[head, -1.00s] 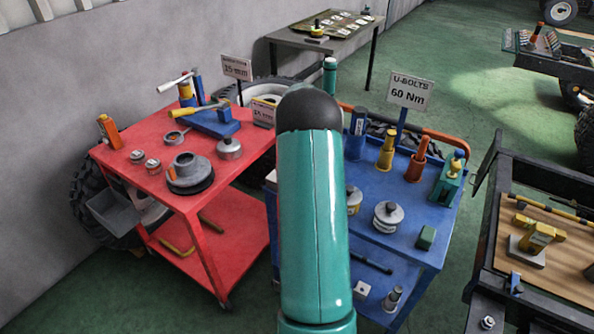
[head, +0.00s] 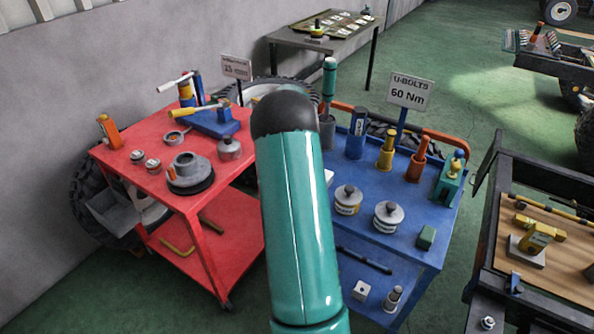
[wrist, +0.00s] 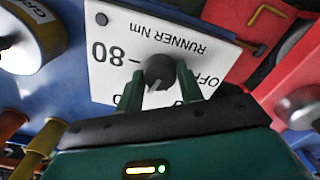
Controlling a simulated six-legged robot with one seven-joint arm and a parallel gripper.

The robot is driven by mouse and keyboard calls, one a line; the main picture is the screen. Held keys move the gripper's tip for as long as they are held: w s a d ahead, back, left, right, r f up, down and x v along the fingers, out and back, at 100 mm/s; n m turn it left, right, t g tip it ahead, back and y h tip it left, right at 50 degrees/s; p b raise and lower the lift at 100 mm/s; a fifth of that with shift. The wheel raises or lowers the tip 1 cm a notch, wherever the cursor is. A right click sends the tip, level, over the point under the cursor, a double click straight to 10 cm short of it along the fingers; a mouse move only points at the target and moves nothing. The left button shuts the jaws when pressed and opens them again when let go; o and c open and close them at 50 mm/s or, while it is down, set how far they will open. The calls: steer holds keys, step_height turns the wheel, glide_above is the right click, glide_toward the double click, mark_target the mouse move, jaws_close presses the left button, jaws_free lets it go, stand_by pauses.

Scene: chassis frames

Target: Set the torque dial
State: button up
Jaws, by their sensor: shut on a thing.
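The torque dial is a dark round knob (wrist: 158,68) on a white plate (wrist: 110,66) in the wrist view. The plate reads "RUNNER Nm", "OFF" and "80", turned upside down in the picture; its lower markings are partly covered. A pale pointer line on the knob slants down and left. My gripper (wrist: 160,82) is shut on the knob, one green finger on each side. In the head view my teal arm hides the gripper and the dial. A sign (head: 409,92) there reads "U-BOLTS 60 Nm".
A blue cart (head: 375,190) carries several sockets, canisters and a green block (head: 426,238). A red cart (head: 130,160) with tools stands left. A second sign (head: 236,67) stands behind it, too small to read surely. A wooden-topped bench (head: 560,270) is at the right.

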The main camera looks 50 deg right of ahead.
steer(key=shift+m, duration=1.3)
steer(key=o, duration=1)
steer(key=shift+r, duration=0.1)
step_height(320, 180, up, 14)
steer(key=shift+f, duration=0.15)
